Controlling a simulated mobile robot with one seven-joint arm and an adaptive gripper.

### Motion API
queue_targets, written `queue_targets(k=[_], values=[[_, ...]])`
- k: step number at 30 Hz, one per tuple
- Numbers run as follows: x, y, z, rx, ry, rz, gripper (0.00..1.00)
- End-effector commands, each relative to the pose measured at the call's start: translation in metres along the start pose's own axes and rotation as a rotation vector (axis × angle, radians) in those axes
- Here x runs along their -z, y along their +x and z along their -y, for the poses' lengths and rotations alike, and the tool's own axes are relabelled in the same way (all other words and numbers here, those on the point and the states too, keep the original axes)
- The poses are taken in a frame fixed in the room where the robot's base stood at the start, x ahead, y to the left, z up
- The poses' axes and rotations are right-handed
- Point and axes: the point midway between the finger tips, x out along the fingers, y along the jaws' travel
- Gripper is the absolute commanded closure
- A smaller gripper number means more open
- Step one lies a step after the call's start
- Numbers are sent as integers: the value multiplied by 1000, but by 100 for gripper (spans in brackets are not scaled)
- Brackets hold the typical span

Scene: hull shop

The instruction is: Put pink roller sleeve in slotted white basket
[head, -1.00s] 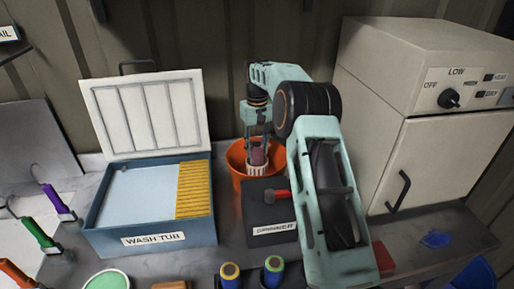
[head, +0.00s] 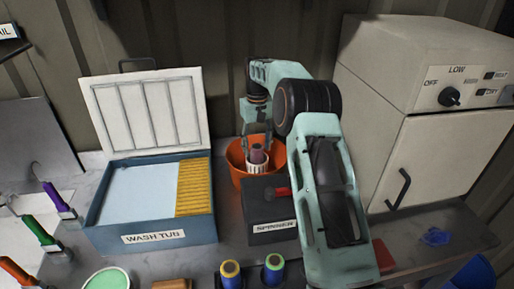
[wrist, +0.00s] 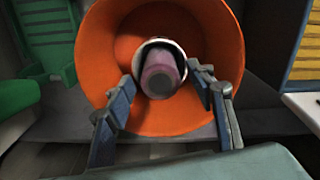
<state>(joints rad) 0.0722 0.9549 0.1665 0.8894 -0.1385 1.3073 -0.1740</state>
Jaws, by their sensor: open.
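The pink roller sleeve (head: 258,153) stands upright inside the slotted white basket (head: 257,168). The basket sits within the orange bowl (head: 238,168) of the spinner. In the wrist view the sleeve's end (wrist: 160,76) faces me, with the pale basket rim (wrist: 177,50) around it. My gripper (wrist: 162,82) is open. Its two fingers are spread to either side of the sleeve, apparently clear of it. The lower part of the sleeve is hidden in the basket.
The black spinner box (head: 262,228) with a red handle (head: 283,192) stands in front of the bowl. The blue wash tub (head: 120,236), lid up, is to the left. A beige cabinet (head: 435,160) is at right. Two spools (head: 231,275) stand at the front.

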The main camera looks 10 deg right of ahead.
Motion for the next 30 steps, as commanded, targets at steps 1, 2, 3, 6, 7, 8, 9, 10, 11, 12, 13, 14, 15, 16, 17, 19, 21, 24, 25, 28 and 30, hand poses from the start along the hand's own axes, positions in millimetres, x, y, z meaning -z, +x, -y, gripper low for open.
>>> queue_targets(k=[1,2,3,6,7,8,9,10,11,12,13,14,15,16,17,19,21,24,25,28,30], values=[[2,-10,0,-1,1,-5,50],[1,-15,0,-1,1,-4,50],[2,-23,-1,-2,1,-6,50],[2,-48,-1,-2,1,-7,50],[2,-55,-1,-2,1,-7,50],[2,-62,0,-2,0,-6,50],[2,-72,0,-2,0,-6,50],[2,-78,0,-2,0,-5,50],[2,-84,0,-2,0,-5,50],[2,-91,0,-1,0,-5,50],[1,-96,0,-1,-1,-4,50],[1,-100,0,-1,-1,-3,50],[1,-105,0,-1,0,-3,50],[1,-108,0,0,0,-2,50],[1,-111,0,0,0,-2,50],[1,-116,0,0,0,-1,50],[0,-119,0,0,0,0,50],[0,-121,0,0,0,-1,50],[0,-121,0,0,0,-1,50],[0,-121,0,-1,0,-1,50],[0,-121,0,-1,0,-1,50]])
